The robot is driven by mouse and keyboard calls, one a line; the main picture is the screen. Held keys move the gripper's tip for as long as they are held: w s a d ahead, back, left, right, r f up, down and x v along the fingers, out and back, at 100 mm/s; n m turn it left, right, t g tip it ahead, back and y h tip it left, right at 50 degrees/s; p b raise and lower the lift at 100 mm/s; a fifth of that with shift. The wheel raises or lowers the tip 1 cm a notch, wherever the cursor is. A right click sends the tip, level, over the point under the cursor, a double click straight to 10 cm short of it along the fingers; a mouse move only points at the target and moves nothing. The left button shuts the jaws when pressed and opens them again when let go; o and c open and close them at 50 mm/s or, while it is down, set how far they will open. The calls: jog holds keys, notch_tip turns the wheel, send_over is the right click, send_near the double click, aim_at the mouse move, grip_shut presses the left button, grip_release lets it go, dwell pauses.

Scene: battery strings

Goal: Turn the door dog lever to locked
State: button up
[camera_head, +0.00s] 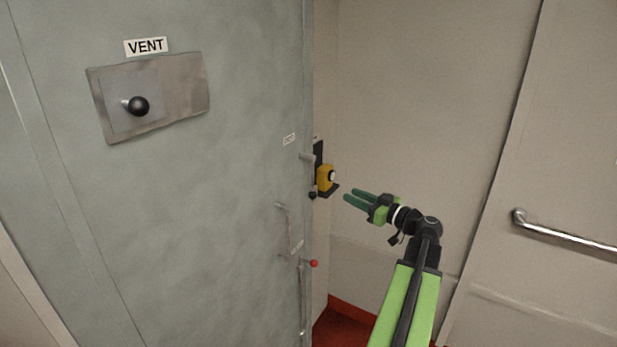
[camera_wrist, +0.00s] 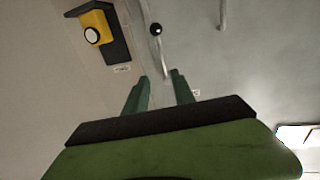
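The door dog lever (camera_head: 310,175) is a thin metal rod with a black knob at its end, at the right edge of the grey-green door, near a small label. It hangs down from its pivot in the head view. In the wrist view the lever (camera_wrist: 164,58) lies ahead of the fingers, with its black knob (camera_wrist: 155,29) farther up. My gripper (camera_head: 349,194) is to the right of the lever in the head view, apart from it. In the wrist view the green fingers of my gripper (camera_wrist: 160,78) are spread, with nothing seen held between them.
A yellow box (camera_head: 326,178) on a black bracket is on the wall just right of the lever. Below are a door handle (camera_head: 288,225) and a red knob (camera_head: 313,263). A VENT panel (camera_head: 150,98) is on the door. A metal rail (camera_head: 565,234) is at the right.

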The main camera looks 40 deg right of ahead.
send_near(312, 191)
jog(key=w+r, duration=0.1)
jog(key=w, duration=0.2)
jog(key=w+r, duration=0.2)
jog(key=w, duration=0.2)
jog(key=w+r, duration=0.1)
jog(key=w, duration=0.2)
jog(key=shift+w+d+r, duration=0.15)
jog(key=shift+w+r, duration=0.05)
jog(key=shift+r, duration=0.05)
grip_shut()
jog(key=shift+r, duration=0.1)
dwell(0.7)
